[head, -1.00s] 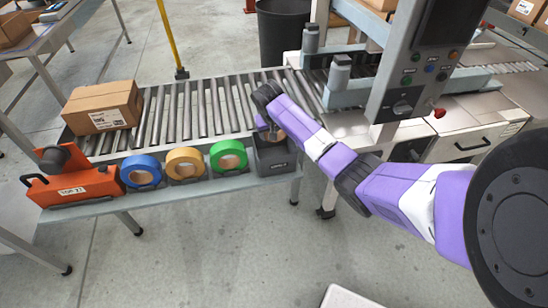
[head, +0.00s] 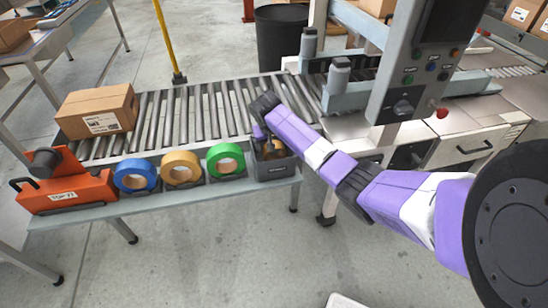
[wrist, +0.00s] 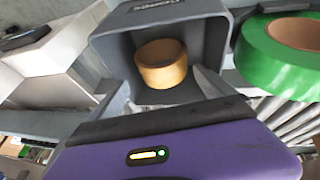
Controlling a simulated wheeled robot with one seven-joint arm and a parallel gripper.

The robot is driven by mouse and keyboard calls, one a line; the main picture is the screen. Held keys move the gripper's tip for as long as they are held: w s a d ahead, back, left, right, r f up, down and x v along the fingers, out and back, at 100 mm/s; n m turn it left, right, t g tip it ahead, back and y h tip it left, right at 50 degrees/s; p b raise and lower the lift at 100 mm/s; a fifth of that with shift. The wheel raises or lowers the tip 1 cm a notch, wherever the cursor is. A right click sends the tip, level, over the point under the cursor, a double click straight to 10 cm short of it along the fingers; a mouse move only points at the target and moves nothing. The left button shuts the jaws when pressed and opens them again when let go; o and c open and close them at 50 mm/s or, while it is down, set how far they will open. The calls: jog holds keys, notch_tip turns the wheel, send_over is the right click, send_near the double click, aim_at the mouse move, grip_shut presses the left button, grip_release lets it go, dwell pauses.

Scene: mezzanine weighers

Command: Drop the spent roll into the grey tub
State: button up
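The spent roll, a bare tan-brown ring (wrist: 162,63), lies inside the grey tub (wrist: 222,40) in the wrist view. In the head view the grey tub (head: 276,170) stands at the right end of the shelf in front of the conveyor, with brown showing inside it. My gripper (wrist: 160,88) is over the tub's near side. Its two grey fingers are spread apart, with the roll beyond them and not gripped. In the head view my purple wrist and arm partly cover the tub's back.
Green (head: 226,161), yellow (head: 181,169) and blue (head: 135,175) tape rolls stand in a row left of the tub. An orange tape dispenser (head: 70,192) is at the shelf's left end. A cardboard box (head: 98,110) sits on the roller conveyor. A weigher console (head: 415,70) stands at right.

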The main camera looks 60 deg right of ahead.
jog(key=shift+s+d, duration=0.15)
jog(key=w+p+v, duration=0.1)
jog(key=v, duration=0.6)
jog(key=shift+s+a+r, duration=0.3)
jog(key=shift+s+r, duration=0.05)
jog(key=shift+s, duration=0.05)
